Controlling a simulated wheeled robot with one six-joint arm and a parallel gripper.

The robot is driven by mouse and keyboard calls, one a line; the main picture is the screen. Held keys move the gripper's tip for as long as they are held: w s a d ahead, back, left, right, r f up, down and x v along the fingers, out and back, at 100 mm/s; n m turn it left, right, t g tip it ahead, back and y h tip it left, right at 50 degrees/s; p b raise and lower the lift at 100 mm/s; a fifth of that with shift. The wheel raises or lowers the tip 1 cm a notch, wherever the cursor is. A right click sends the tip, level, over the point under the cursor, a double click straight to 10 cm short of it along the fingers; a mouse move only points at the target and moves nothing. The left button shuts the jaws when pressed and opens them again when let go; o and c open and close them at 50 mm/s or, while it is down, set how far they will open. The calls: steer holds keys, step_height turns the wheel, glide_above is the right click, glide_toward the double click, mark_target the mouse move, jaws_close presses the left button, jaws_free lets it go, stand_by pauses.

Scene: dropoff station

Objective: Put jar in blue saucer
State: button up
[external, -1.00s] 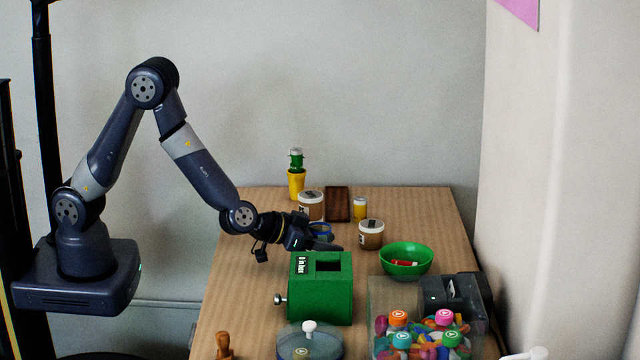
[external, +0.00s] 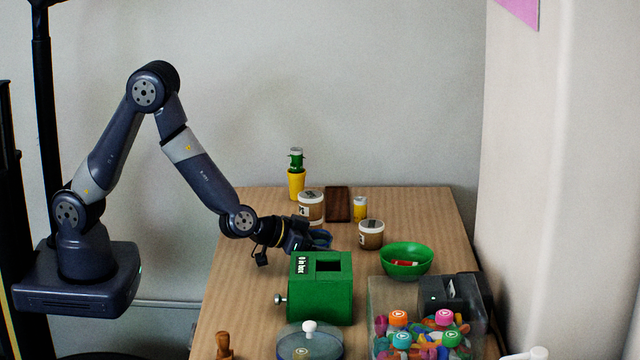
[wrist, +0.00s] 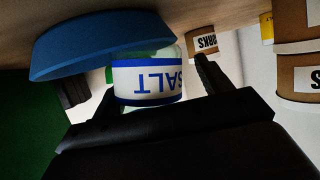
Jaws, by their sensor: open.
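The jar (wrist: 148,80) has a white label with blue bands reading SALT, upside down in the wrist view. The blue saucer (wrist: 95,45) shows above it in that flipped picture, its rim covering the jar's base end; the jar appears to be in it, though contact is hidden. My gripper (wrist: 156,77) is open, with a finger on each side of the jar. The jar cannot be made out there.
The green box (external: 320,290) stands just in front of my gripper. A green bowl (external: 406,262) is farther right.

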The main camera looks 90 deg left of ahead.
steer(key=shift+r, duration=0.1)
steer(key=shift+s+r+p, duration=0.15)
steer(key=shift+r+p, duration=0.35)
steer(key=shift+r, duration=0.1)
steer(key=v, duration=1.1)
steer(key=shift+s+p, duration=0.3)
steer(key=shift+p, duration=0.15)
steer(key=shift+w+f, duration=0.1)
steer(key=x, duration=0.4)
steer(key=b+x, duration=0.1)
steer(key=x, duration=0.7)
steer(key=shift+d+f+b, duration=0.1)
steer(key=shift+f+b, duration=0.2)
steer(key=shift+b, duration=0.1)
steer(key=shift+f, duration=0.3)
steer(key=shift+r, duration=0.65)
steer(key=shift+f, duration=0.15)
